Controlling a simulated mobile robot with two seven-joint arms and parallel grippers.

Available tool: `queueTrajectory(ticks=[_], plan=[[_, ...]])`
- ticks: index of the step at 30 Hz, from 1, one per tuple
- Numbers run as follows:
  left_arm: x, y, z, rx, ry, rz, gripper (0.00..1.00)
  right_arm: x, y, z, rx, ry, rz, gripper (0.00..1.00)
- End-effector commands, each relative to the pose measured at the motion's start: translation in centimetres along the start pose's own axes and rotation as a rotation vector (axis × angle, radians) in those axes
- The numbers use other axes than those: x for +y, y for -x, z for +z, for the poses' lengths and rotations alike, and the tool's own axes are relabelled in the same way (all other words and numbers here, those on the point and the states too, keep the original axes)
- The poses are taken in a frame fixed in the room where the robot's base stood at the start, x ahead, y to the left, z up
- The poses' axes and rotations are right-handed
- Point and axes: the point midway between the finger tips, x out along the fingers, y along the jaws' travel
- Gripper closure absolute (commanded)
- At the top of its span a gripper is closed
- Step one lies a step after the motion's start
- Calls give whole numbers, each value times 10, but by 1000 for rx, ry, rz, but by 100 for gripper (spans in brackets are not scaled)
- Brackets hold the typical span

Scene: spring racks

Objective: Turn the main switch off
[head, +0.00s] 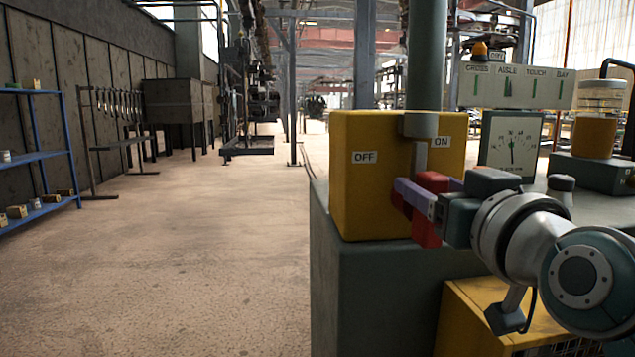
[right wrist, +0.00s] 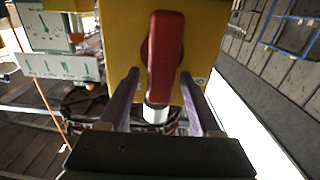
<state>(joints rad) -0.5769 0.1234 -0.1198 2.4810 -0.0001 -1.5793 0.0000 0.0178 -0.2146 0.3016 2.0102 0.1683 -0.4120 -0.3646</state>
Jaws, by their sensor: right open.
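The main switch is a yellow box (head: 375,195) on a dark green pedestal, with an OFF label (head: 365,157) at left and an ON label (head: 441,142) at right. Its red handle (head: 427,231) is partly hidden behind my right gripper (head: 402,202) in the head view. In the right wrist view the red handle (right wrist: 164,55) lies between the two purple fingers of my right gripper (right wrist: 160,92), with a pale metal end near the palm. The fingers are open, with gaps on both sides of the handle. I cannot tell which label the handle points to. My left gripper is not in view.
A dial gauge (head: 512,141) and a labelled panel (head: 517,87) stand right of the box. An orange-banded jar (head: 594,136) is at far right. A blue shelf (head: 40,157) stands at the left. The floor between is clear.

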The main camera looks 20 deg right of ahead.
Motion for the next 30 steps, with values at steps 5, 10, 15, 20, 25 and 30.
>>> queueTrajectory(ticks=[5, 10, 15, 20, 25, 30], plan=[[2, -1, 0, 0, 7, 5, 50, 0, 1, 0, -1, 0, 1, 35], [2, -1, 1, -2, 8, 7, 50, 0, 1, 0, 0, 0, 0, 37], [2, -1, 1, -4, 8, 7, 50, 0, 1, 0, 0, 0, 0, 56], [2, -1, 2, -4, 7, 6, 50, 0, 0, 0, -1, 0, 0, 74], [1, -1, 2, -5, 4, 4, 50, 0, 1, 1, -4, 1, 0, 94], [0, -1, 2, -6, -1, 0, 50, 0, 1, 3, -8, 1, 0, 100]])
